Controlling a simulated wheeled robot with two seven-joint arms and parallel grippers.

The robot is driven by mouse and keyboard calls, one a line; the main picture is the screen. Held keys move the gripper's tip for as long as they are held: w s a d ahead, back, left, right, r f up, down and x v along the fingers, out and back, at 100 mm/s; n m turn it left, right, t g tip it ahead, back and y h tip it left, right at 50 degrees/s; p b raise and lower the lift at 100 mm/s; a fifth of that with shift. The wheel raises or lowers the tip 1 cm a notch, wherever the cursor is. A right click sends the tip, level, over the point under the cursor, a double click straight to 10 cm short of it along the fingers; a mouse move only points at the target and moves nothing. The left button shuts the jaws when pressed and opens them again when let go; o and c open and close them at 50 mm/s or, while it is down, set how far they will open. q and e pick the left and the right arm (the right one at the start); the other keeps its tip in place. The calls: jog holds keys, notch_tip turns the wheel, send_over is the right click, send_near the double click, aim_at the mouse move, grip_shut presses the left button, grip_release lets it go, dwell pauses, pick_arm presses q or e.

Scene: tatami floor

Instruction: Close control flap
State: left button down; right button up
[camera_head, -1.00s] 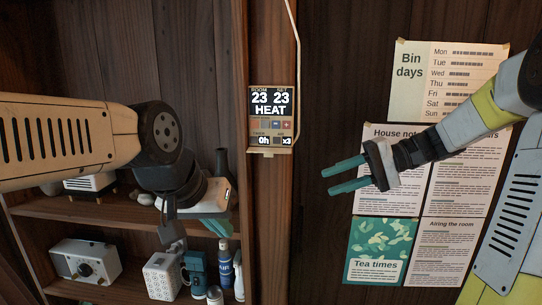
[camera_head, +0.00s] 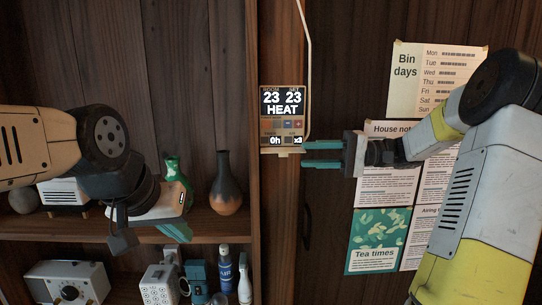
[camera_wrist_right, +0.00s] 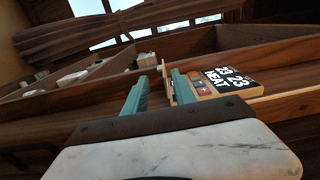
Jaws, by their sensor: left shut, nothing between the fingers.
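The wall control panel (camera_head: 282,112), reading 23, 23 and HEAT, hangs on a wooden post, with small buttons under its display. A thin tan ledge (camera_head: 283,151), apparently the lowered flap seen edge-on, projects along its lower edge. The panel shows tilted in the right wrist view (camera_wrist_right: 228,78). My right gripper (camera_head: 305,155) is open and empty, its teal fingers pointing left at the panel's lower right corner; contact cannot be told. It also shows in the wrist view (camera_wrist_right: 160,87), with a tan strip near its fingers. My left gripper (camera_head: 182,233) is shut and empty before the shelves.
A white cable (camera_head: 307,60) runs down to the panel's right side. Shelves at left hold a dark vase (camera_head: 227,185), a green vase (camera_head: 172,168), a radio (camera_head: 68,284) and bottles. Paper notices, including Tea times (camera_head: 377,240), hang on the right wall behind my right arm.

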aim_at(283, 152)
jog(key=a, duration=0.7)
jog(key=shift+a, duration=0.2)
